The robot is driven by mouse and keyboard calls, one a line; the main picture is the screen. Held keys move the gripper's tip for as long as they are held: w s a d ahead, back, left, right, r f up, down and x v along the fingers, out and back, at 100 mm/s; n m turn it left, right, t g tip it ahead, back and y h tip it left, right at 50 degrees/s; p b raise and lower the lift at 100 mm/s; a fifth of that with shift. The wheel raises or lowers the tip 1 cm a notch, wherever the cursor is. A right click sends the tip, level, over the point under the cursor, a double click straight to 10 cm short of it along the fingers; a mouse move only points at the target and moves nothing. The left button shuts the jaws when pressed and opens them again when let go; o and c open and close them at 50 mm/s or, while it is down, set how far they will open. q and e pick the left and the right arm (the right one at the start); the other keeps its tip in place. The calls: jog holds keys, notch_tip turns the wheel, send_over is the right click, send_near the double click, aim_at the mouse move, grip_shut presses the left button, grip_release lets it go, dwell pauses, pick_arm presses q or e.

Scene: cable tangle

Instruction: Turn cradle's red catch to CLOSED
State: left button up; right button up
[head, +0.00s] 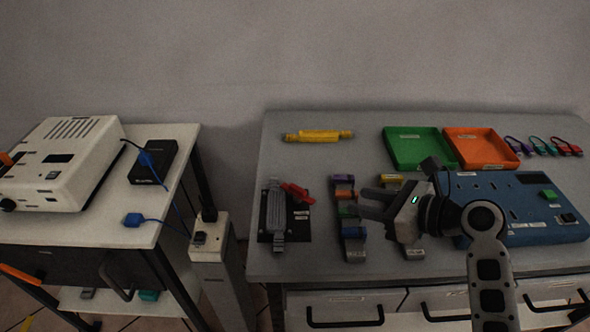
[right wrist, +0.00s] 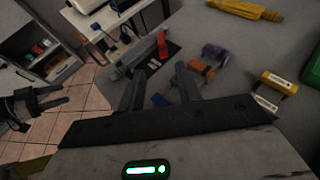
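The cradle is a grey clamp-like holder (head: 275,212) on a black base plate (head: 297,228), at the left part of the workbench. Its red catch (head: 298,193) lies slanted across the upper right of the base; the red catch also shows in the right wrist view (right wrist: 162,45). Labels on the base are too small to read. My right gripper (head: 362,203) is to the right of the cradle, above the coloured spools, apart from the catch. Its fingers (right wrist: 158,85) are spread with nothing between them. My left gripper (right wrist: 62,98) shows only in the right wrist view, fingers apart, away from the bench.
A yellow tool (head: 318,136) lies behind. Green (head: 418,164) and orange (head: 480,165) trays and a blue panel (head: 540,236) are at right. A side table with a white device (head: 98,135) and blue cable is at left.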

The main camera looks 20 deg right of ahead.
aim_at(298, 188)
jog(key=b+x, duration=0.1)
jog(key=x, duration=1.3)
jog(key=shift+w+a, duration=0.2)
jog(key=shift+x, duration=0.8)
jog(key=shift+c, duration=0.3)
grip_shut()
